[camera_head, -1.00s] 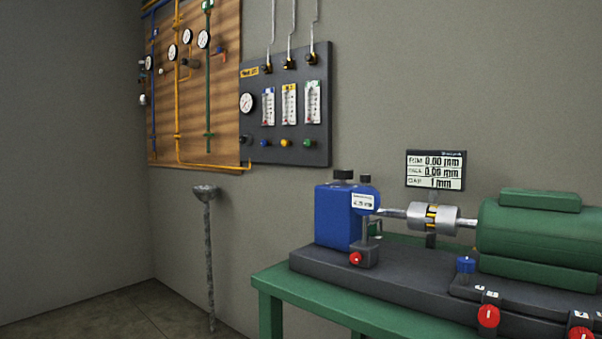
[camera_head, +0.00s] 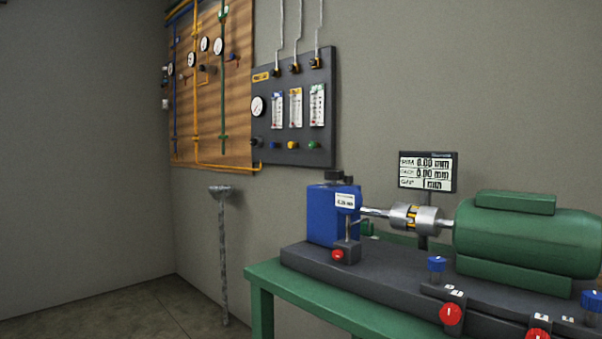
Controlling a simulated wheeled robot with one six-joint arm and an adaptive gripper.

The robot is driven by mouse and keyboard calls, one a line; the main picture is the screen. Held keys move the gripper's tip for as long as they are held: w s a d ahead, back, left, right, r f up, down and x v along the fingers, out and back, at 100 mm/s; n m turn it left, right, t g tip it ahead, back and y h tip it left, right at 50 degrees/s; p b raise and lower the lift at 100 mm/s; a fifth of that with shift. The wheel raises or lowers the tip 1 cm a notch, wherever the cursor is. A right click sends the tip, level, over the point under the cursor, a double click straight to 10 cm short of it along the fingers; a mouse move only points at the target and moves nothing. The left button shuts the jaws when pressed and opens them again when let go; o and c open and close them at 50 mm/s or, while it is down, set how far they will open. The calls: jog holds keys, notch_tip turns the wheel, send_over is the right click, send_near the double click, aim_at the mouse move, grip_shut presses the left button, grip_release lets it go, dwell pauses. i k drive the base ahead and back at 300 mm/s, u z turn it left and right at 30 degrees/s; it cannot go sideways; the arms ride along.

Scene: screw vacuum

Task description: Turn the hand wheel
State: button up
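No thing that I can name for sure as the hand wheel shows in the head view. Round knobs that could be turned sit on the bench machine: red knobs (camera_head: 451,314), (camera_head: 338,255) and blue knobs (camera_head: 437,264), (camera_head: 592,301). The machine has a blue block (camera_head: 330,215), a silver coupling (camera_head: 414,218) and a green motor (camera_head: 525,232) on a dark base (camera_head: 310,262). Small valve handles on the wall boards are too small to tell in detail. My gripper is not in view.
A green bench (camera_head: 262,285) fills the lower right. A display (camera_head: 427,172) stands behind it. A dark gauge panel (camera_head: 292,150) and a wooden pipe board (camera_head: 210,130) hang on the wall. A grey post (camera_head: 223,260) stands left of the bench. Floor (camera_head: 120,315) at lower left is clear.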

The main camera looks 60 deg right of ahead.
aim_at(333, 175)
jog(key=i, duration=0.85)
jog(key=z, duration=1.95)
